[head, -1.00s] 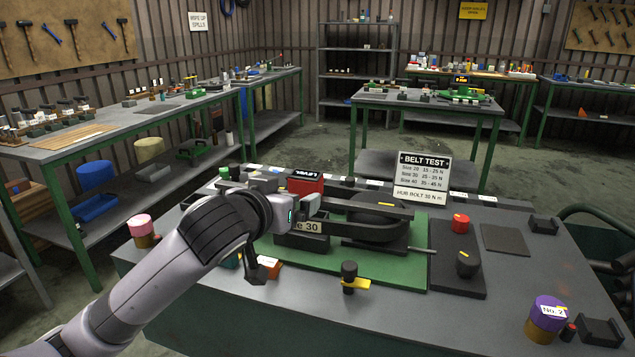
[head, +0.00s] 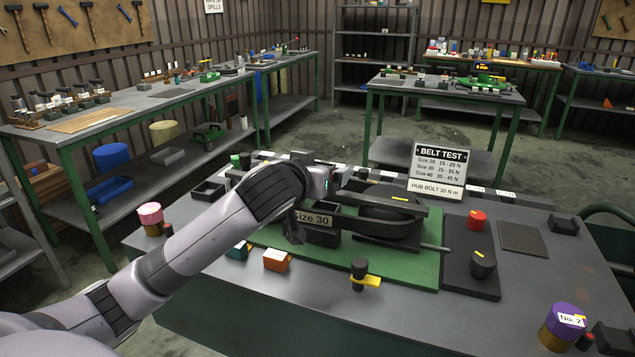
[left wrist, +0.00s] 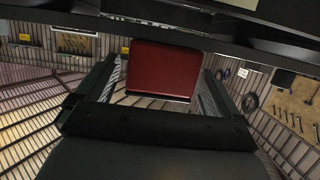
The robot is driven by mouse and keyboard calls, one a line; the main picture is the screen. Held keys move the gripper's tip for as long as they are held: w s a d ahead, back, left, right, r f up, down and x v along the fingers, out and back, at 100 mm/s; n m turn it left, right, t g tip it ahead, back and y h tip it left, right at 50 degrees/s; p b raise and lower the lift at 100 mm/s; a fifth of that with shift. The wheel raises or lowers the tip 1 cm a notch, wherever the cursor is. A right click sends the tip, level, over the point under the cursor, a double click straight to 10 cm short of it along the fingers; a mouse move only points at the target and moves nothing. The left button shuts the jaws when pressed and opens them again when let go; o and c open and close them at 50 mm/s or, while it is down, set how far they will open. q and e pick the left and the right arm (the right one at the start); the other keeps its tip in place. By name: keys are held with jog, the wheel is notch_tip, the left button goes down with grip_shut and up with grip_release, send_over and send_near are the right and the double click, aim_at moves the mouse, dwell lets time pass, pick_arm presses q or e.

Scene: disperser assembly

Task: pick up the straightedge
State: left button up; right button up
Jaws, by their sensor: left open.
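I cannot clearly pick out the straightedge. Dark bars (head: 385,203) run above the green plate (head: 415,265), and I cannot tell whether one of them is it. My left gripper (left wrist: 160,78) is open in the left wrist view, with a red block (left wrist: 163,68) showing between its fingers; I cannot tell whether they touch it. In the head view my left arm reaches over the plate from the left and hides the fingertips and the red block. My right gripper is not in view.
The Size 30 label (head: 312,219) faces front beside my wrist. A belt test sign (head: 440,165) stands at the back. A black knob with yellow tab (head: 359,272), an orange block (head: 276,260), a red cap (head: 477,219) and a purple-topped jar (head: 563,325) stand around. The front bench top is partly clear.

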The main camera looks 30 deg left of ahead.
pick_arm(q)
jog(key=shift+w, duration=0.15)
jog(key=c, duration=1.3)
jog(key=shift+a, duration=0.1)
jog(key=shift+c, duration=1.1)
jog(key=shift+r, duration=0.1)
notch_tip(320, 180, up, 20)
jog(key=p, duration=0.2)
